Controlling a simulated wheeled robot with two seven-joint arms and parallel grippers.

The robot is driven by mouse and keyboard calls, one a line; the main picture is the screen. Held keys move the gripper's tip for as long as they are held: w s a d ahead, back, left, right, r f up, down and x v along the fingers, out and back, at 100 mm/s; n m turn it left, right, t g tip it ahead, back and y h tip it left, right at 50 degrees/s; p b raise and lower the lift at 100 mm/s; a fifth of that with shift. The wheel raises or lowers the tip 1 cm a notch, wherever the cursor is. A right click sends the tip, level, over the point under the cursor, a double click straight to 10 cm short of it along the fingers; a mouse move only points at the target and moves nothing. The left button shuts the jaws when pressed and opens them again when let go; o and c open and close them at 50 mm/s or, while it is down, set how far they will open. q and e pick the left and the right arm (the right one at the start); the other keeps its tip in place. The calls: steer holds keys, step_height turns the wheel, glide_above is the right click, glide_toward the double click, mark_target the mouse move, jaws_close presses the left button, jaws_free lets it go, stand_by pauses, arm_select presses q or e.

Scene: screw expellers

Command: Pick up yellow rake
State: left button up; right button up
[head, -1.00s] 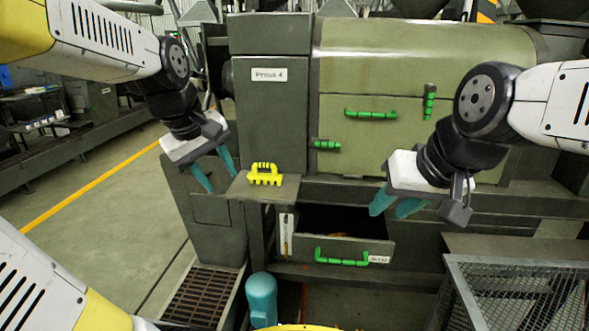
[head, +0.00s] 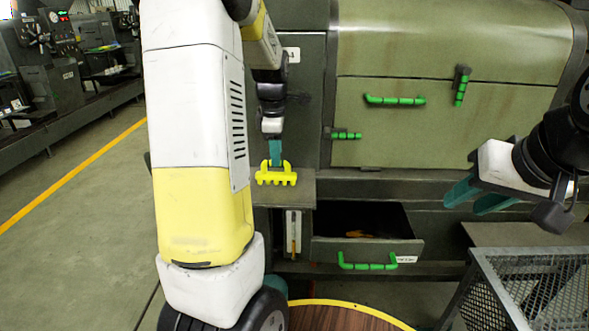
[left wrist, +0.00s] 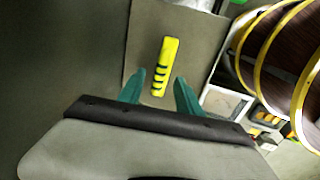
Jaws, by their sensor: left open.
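The yellow rake (head: 276,177) lies on a small grey shelf (head: 303,188) at the front of the press. My left gripper (head: 275,154) is right at the rake in the head view, its teal fingers pointing down at it. In the left wrist view, the rake (left wrist: 164,66) lies ahead of the open left gripper (left wrist: 160,80), with its near end between the two teal fingers. I cannot tell whether they touch it. My right gripper (head: 464,205) is open and empty, off to the right in front of the press.
An open drawer (head: 370,250) with a green handle juts out below and right of the shelf; something orange is inside. A mesh-sided metal frame (head: 530,290) stands at lower right. A round wooden top with a yellow rim (head: 350,303) is at the bottom. The floor at left is clear.

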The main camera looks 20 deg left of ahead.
mark_target(264, 175)
arm_select(q)
steer(key=f, duration=0.2)
steer(key=w+f, duration=0.1)
steer(key=f, duration=0.1)
steer(key=shift+a+f, duration=0.15)
steer(key=shift+f, duration=0.2)
jaws_close()
